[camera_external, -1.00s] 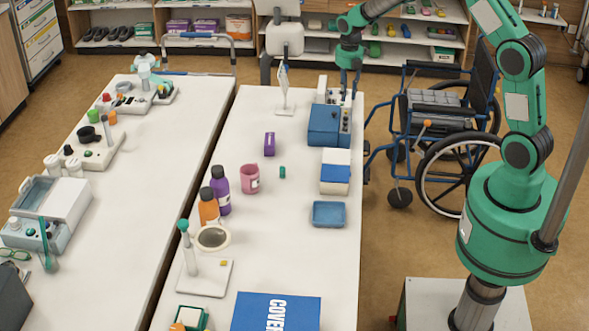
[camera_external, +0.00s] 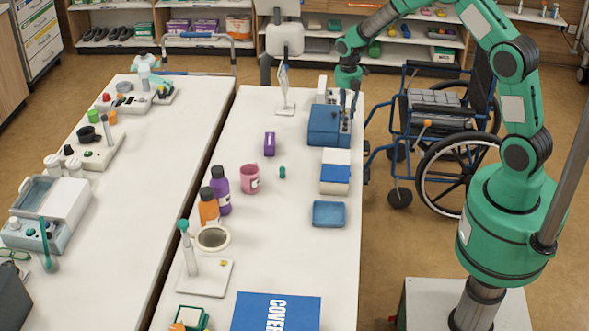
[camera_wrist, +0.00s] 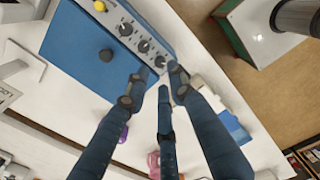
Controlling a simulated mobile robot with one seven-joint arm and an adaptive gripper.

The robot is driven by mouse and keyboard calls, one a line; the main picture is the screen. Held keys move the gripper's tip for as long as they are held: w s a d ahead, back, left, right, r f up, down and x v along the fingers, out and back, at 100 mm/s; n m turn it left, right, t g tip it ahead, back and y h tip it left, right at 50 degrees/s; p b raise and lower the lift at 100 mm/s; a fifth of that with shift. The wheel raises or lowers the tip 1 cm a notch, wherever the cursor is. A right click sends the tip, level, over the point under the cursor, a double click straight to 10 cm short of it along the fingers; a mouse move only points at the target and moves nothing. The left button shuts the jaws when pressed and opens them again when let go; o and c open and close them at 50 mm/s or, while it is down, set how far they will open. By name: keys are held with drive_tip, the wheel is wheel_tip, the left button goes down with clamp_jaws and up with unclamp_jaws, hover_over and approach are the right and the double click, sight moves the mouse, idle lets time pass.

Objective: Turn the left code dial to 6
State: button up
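The blue box (camera_external: 323,126) stands near the right edge of the white table in the external view. In the wrist view, the blue box (camera_wrist: 85,50) carries a light grey panel (camera_wrist: 113,20) with a row of three dark code dials. They are the far dial (camera_wrist: 126,28), the middle dial (camera_wrist: 143,45) and the near dial (camera_wrist: 160,61). My gripper (camera_wrist: 161,77) has its three dark fingers apart and empty, tips by the near dial. I cannot tell whether they touch it. My gripper (camera_external: 348,104) is over the panel in the external view. The dial numbers are too small to read.
A yellow knob (camera_wrist: 99,6) sits at the panel's far end. A blue-and-white box (camera_external: 335,172) and a blue tray (camera_external: 328,214) stand nearer on the table. A purple box (camera_external: 269,144) lies to the left. A wheelchair (camera_external: 445,145) stands right of the table.

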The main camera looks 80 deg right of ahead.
sight(345, 128)
drive_tip(key=shift+f, duration=2.65)
drive_tip(key=shift+c, duration=0.3)
clamp_jaws()
